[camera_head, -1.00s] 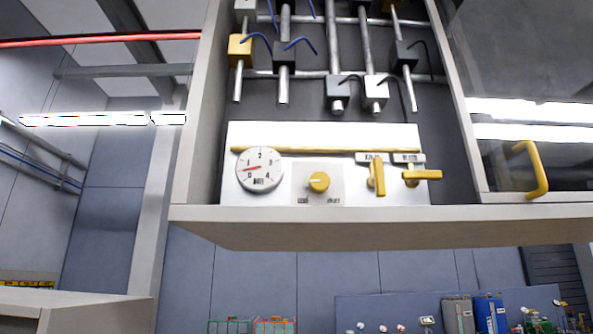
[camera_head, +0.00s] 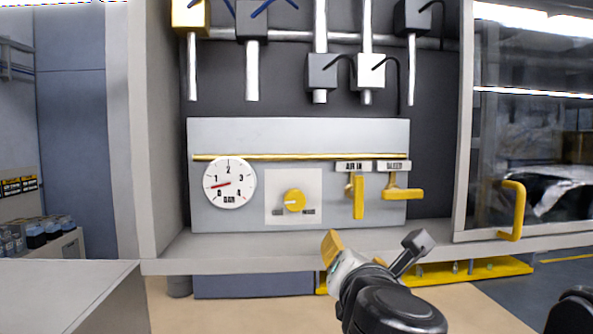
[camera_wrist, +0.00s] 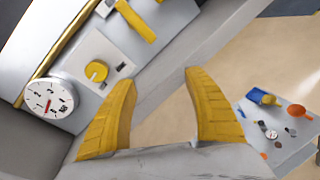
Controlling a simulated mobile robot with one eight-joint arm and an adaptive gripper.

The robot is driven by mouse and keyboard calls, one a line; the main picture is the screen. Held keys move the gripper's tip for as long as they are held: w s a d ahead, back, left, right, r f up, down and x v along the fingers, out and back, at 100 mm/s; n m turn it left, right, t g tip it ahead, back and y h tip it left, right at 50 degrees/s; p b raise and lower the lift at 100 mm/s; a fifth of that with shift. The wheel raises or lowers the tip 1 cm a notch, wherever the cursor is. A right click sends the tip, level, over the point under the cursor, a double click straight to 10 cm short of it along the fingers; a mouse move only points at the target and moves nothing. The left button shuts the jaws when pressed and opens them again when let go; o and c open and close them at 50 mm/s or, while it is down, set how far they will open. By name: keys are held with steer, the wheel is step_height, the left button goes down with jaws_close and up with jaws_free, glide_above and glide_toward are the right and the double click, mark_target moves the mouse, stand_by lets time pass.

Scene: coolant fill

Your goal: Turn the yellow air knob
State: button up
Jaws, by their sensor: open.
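The round yellow air knob (camera_head: 294,200) sits on a pale square plate in the middle of the grey panel (camera_head: 300,135). It also shows in the wrist view (camera_wrist: 96,70), at upper left, beyond my left finger. My gripper (camera_wrist: 160,85) is open, with its two yellow fingers apart and nothing between them. In the head view my gripper (camera_head: 333,248) is below and a little right of the knob, near the cabinet's bottom ledge, and does not touch the knob.
A round gauge (camera_head: 229,183) is left of the knob, its red needle near the low end. Two yellow lever handles, one upright (camera_head: 359,197) and one level (camera_head: 403,194), are to its right. A glass door with a yellow handle (camera_head: 513,210) is farther right. The ledge (camera_head: 230,258) juts out below.

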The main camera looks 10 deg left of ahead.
mark_target(296, 202)
steer(key=a+r+n+y, duration=0.3)
steer(key=a+r+n, duration=0.3)
steer(key=a+n, duration=0.25)
steer(key=shift+m+t, duration=0.4)
steer(key=shift+m, duration=0.15)
steer(key=p+x, duration=0.1)
steer(key=x, duration=0.4)
steer(key=p+x, duration=0.1)
steer(key=x, duration=0.4)
steer(key=shift+s+a+r, duration=0.1)
steer(key=shift+a+r, duration=0.05)
steer(key=shift+a, duration=0.05)
steer(key=c, duration=1.2)
